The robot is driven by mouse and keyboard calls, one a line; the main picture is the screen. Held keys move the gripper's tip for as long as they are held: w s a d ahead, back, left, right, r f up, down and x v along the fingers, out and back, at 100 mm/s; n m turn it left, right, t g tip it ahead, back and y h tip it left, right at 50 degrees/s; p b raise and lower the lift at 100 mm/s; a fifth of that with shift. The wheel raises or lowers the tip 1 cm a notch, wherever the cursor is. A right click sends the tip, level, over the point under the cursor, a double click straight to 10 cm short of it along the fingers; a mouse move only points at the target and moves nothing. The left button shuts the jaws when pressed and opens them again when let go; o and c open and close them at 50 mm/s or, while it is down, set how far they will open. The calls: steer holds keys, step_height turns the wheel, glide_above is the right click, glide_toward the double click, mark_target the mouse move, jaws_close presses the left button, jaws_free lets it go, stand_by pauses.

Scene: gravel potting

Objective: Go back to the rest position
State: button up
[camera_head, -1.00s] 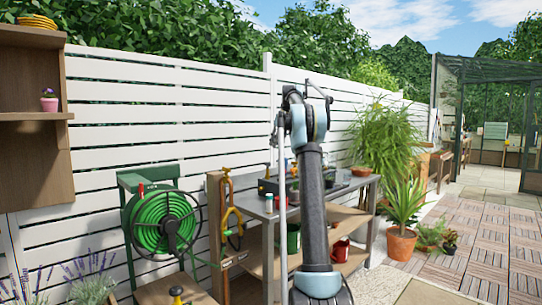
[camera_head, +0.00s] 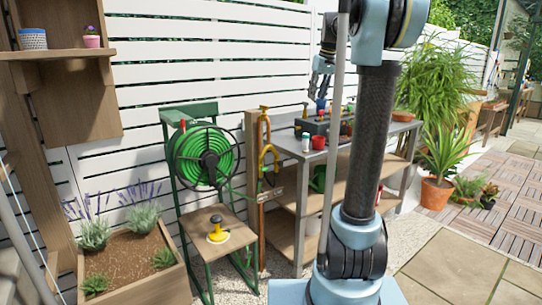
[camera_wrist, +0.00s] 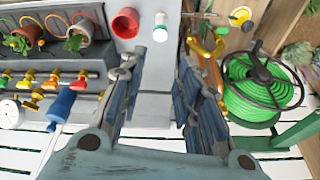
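My gripper (camera_wrist: 160,62) is open and empty in the wrist view, its two blue-grey fingers apart with bare grey bench top between and beyond them. In the head view, my gripper (camera_head: 320,88) hangs fingers down, left of my upright arm and above the metal bench (camera_head: 290,146). My arm hides part of the bench in that view.
The bench carries a dark tray (camera_head: 312,127), a red pot (camera_wrist: 125,23) and a white jar (camera_wrist: 160,27). A green hose reel (camera_head: 205,157) stands left of it. A planter box (camera_head: 130,250) is at the left.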

steer(key=s+f+m, duration=0.1)
steer(key=s+f, duration=0.3)
steer(key=s, duration=0.3)
steer(key=s+a+f, duration=0.1)
steer(key=s+f, duration=0.4)
steer(key=s, duration=0.3)
steer(key=s+f+m, duration=0.1)
steer(key=s+f, duration=0.3)
steer(key=s, duration=0.3)
steer(key=s+f+m+h, duration=0.1)
steer(key=s+f+m, duration=0.1)
steer(key=s+f, duration=1.7)
step_height(320, 180, down, 2)
steer(key=shift+s+d+f+g+h, duration=0.15)
steer(key=shift+s+d+g+h, duration=0.15)
steer(key=shift+d+g, duration=0.1)
steer(key=shift+w, duration=0.1)
steer(key=shift+w+f, duration=0.2)
steer(key=shift+w, duration=0.25)
